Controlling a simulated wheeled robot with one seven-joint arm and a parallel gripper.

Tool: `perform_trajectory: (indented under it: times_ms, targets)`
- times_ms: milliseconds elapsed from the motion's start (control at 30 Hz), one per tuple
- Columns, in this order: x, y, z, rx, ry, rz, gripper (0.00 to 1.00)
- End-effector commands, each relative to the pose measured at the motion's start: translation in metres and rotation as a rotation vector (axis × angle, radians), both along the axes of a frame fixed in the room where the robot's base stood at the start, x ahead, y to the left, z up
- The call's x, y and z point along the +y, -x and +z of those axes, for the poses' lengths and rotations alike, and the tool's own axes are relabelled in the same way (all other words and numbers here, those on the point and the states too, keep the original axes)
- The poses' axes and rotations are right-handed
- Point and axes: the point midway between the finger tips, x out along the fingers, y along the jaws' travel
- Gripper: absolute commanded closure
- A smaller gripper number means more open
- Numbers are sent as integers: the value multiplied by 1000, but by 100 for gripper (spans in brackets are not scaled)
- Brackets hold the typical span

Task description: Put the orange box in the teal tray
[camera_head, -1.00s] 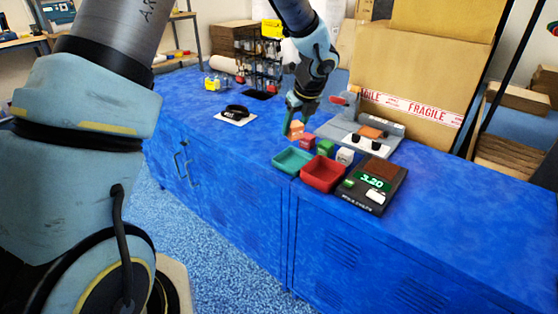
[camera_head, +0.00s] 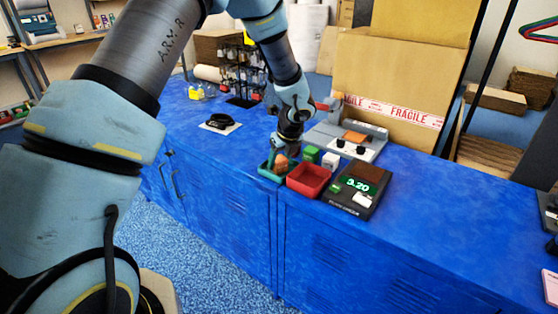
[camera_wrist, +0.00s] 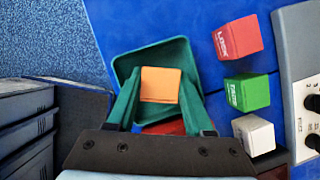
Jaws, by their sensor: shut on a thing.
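The orange box (camera_wrist: 161,84) is between the two green fingers of my gripper (camera_wrist: 157,98) in the wrist view, and the fingers are shut on it. The teal tray (camera_wrist: 178,48) lies below, and the box is seen over its inside. I cannot tell whether the box touches the tray floor. In the head view the orange box (camera_head: 281,162) shows under my gripper (camera_head: 283,158) at the teal tray (camera_head: 270,179). The gripper partly hides the tray there.
A red tray (camera_head: 312,182) stands right beside the teal one. Red (camera_wrist: 237,39), green (camera_wrist: 246,92) and white (camera_wrist: 254,134) boxes stand to the right in the wrist view.

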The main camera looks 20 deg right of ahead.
Motion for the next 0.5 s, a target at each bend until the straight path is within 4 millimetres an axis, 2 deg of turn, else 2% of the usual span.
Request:
perform_trajectory:
  times_ms: [67, 100, 200, 500]
  targets:
    - [0, 0, -3, 0, 0, -1, 100]
    - [0, 0, -2, 0, 0, 0, 44]
    - [0, 0, -2, 0, 0, 0, 36]
    - [0, 0, 4, 0, 0, 1, 36]
